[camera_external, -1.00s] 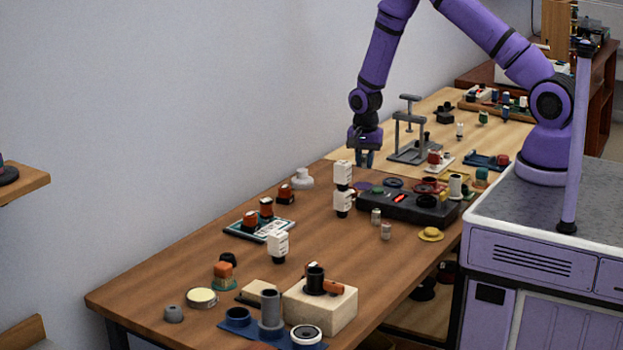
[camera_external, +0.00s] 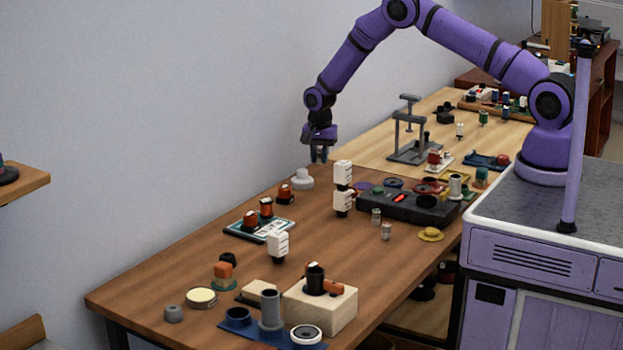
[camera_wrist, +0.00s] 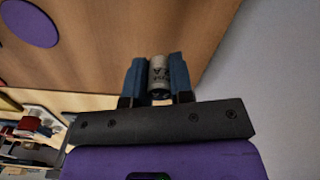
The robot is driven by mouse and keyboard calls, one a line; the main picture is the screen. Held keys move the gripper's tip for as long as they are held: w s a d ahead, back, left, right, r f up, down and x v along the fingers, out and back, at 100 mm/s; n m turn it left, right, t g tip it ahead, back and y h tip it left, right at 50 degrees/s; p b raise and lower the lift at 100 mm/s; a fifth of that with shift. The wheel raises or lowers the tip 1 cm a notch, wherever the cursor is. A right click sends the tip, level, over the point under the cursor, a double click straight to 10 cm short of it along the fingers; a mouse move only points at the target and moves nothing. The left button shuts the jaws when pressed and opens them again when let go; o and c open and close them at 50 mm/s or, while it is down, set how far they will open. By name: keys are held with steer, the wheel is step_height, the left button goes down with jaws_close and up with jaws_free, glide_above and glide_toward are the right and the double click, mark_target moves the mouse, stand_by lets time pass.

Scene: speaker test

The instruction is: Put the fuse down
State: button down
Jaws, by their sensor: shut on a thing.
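My gripper (camera_external: 319,156) hangs above the far left part of the brown table, near the wall and behind the white knobbed piece. In the wrist view its two blue fingers (camera_wrist: 160,78) are shut on a small grey cylindrical fuse (camera_wrist: 159,72) with dark printing. The fuse is held between the fingers above the wooden table top (camera_wrist: 110,45). Two similar small grey cylinders (camera_external: 376,216) stand on the table in front of the black box.
A white knobbed piece (camera_external: 302,179) stands just below my gripper in the picture. A black box (camera_external: 400,208) and stacked white blocks (camera_external: 343,188) stand to the right. A grey press-like frame (camera_external: 410,140) is behind. A purple disc (camera_wrist: 28,22) lies on the table. The wall borders the left.

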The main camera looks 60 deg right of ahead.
mark_target(319, 162)
steer(key=shift+f, duration=1.8)
steer(key=c, duration=1)
jaws_free()
steer(key=shift+f, duration=0.1)
